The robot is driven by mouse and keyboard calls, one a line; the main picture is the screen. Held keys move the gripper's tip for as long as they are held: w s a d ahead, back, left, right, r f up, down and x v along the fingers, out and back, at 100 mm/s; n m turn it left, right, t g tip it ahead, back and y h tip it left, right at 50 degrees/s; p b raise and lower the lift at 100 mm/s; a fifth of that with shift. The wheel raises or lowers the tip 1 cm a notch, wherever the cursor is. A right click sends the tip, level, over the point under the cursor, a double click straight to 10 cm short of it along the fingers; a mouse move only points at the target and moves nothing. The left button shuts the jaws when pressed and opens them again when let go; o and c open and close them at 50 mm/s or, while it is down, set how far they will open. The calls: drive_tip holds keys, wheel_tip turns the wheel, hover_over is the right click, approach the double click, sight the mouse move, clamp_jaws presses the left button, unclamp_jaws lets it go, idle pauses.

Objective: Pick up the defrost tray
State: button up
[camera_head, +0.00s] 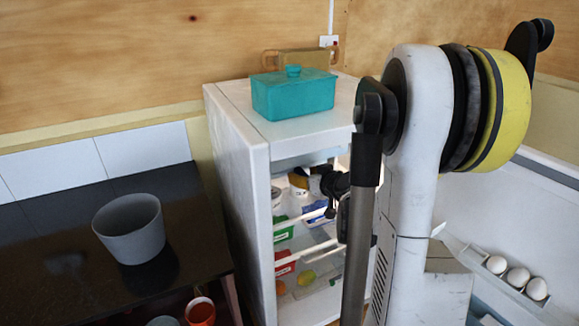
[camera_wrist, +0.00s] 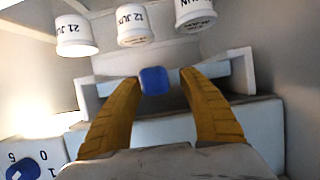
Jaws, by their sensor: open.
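What looks like the defrost tray (camera_wrist: 108,87) is a pale, shallow piece spanning the middle of the wrist view, with a blue tab (camera_wrist: 155,81) at its centre. My gripper (camera_wrist: 160,77) is open. Its two mustard fingers reach either side of the blue tab, with a small gap on the right; contact on the left is unclear. In the head view my gripper (camera_head: 309,181) is inside the upper part of the open fridge (camera_head: 234,138), partly hidden by my arm. The tray cannot be made out there.
The wrist view is upside down. White dated pots (camera_wrist: 135,25) stand near the tray, and a dial (camera_wrist: 24,168) is at lower left. A teal lidded box (camera_head: 293,93) sits on the fridge. Eggs (camera_head: 517,277) line the door. A grey bowl (camera_head: 129,229) stands on the dark counter.

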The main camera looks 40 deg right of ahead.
clamp_jaws()
drive_tip(key=shift+w+r, duration=0.1)
drive_tip(key=shift+r, duration=0.1)
idle(0.3)
